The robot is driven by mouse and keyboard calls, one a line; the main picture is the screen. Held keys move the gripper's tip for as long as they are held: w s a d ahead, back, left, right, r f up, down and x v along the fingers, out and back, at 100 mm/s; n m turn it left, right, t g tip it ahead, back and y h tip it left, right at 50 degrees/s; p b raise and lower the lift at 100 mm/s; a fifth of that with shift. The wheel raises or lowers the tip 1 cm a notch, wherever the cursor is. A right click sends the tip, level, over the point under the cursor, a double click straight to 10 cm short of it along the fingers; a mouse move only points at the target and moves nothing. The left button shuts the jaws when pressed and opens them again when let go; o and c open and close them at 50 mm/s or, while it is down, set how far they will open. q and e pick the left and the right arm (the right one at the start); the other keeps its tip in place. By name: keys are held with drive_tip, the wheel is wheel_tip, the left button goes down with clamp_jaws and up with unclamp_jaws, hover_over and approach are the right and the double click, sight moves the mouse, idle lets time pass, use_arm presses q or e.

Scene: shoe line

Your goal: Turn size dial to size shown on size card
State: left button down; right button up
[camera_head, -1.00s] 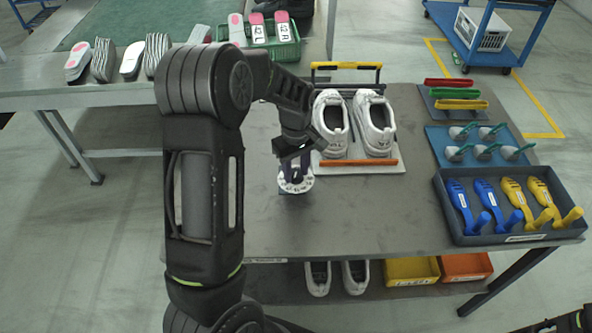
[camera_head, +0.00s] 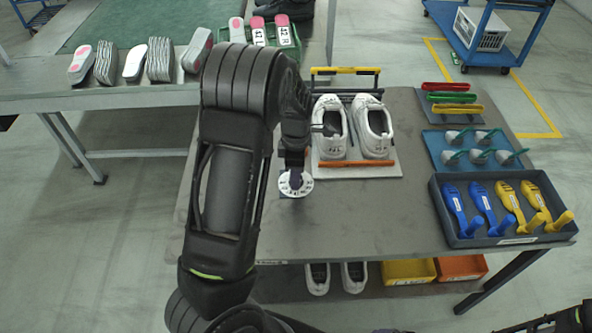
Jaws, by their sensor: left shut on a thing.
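The size dial (camera_head: 296,189) is a white disc with dark marks and a dark purple knob on the grey table, left of the white shoes. My left gripper (camera_head: 295,171) points down from above and is shut on the dial's knob. The arm hides part of the knob, and the dial's numbers are too small to read. I cannot make out a size card for certain. Part of my right arm shows at the bottom right corner, with its gripper out of view.
White shoes (camera_head: 358,131) stand on a white board with an orange bar in front. At the right are a tray of blue and yellow tools (camera_head: 502,240), a blue mat (camera_head: 437,148) with teal-handled tools, and red, green and yellow bars. The table's front middle is clear.

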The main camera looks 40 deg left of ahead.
use_arm(q)
drive_tip(key=shift+n+p, duration=1)
drive_tip(key=shift+n, duration=0.9)
drive_tip(key=c, duration=0.9)
unclamp_jaws()
wheel_tip(320, 180, up, 8)
drive_tip(key=shift+f, duration=0.1)
